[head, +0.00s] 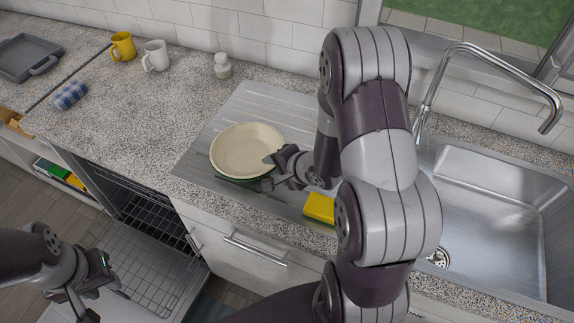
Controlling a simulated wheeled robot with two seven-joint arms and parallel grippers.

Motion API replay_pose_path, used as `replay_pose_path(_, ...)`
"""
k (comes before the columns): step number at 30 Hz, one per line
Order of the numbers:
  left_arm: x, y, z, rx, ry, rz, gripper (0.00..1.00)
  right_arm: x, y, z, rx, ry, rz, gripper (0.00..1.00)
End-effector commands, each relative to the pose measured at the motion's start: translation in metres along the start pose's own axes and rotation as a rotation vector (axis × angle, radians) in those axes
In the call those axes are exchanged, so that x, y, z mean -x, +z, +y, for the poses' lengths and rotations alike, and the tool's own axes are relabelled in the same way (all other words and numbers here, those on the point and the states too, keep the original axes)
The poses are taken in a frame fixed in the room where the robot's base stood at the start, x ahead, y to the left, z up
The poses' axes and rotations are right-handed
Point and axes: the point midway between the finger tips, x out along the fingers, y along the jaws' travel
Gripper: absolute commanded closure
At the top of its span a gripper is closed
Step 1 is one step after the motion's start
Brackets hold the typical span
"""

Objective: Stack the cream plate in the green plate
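The cream plate (247,148) lies on the green plate (238,181), on the ribbed metal drainboard left of the sink. Only the near lower rim of the green plate shows; the cream plate covers the rest. My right gripper (267,171) is at the right edge of the plates. Its fingers look spread apart, one tip over the cream plate's rim and one lower beside the green rim. My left gripper (88,296) is low at the left, over the open dishwasher, far from the plates; its finger opening is unclear.
A yellow sponge (320,208) lies near the front edge. The sink (490,200) and faucet (490,60) are at the right.

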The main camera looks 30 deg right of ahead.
Motion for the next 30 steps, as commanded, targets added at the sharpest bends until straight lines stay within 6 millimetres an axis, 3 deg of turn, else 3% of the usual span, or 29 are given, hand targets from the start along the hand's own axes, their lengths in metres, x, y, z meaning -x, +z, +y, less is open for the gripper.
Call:
replay_pose_path(9, 0.022, -0.003, 0.0, 0.0, 0.0, 0.0, 0.66, 0.085, -0.001, -0.003, -0.003, 0.0, 0.005, 0.66)
replay_pose_path(12, 0.028, -0.003, 0.0, 0.0, 0.0, 0.0, 0.66, 0.102, -0.001, -0.002, -0.003, 0.001, 0.003, 0.66)
replay_pose_path(16, 0.03, -0.004, 0.0, 0.0, 0.0, 0.0, 0.66, 0.111, -0.002, -0.001, 0.042, 0.022, 0.014, 0.66)
replay_pose_path(20, 0.029, -0.004, 0.0, 0.0, 0.0, 0.0, 0.66, 0.108, -0.012, 0.0, 0.408, 0.22, 0.084, 0.66)
replay_pose_path(22, 0.029, -0.004, 0.0, 0.0, 0.0, 0.0, 0.66, 0.111, -0.007, -0.001, 0.666, 0.38, 0.06, 0.66)
replay_pose_path(27, 0.029, -0.003, 0.0, 0.0, 0.0, 0.0, 0.66, 0.131, 0.048, 0.0, 1.113, 0.605, -0.241, 0.66)
replay_pose_path(30, 0.029, -0.003, 0.0, 0.0, 0.0, 0.0, 0.66, 0.141, 0.076, 0.001, 1.236, 0.621, -0.399, 0.66)
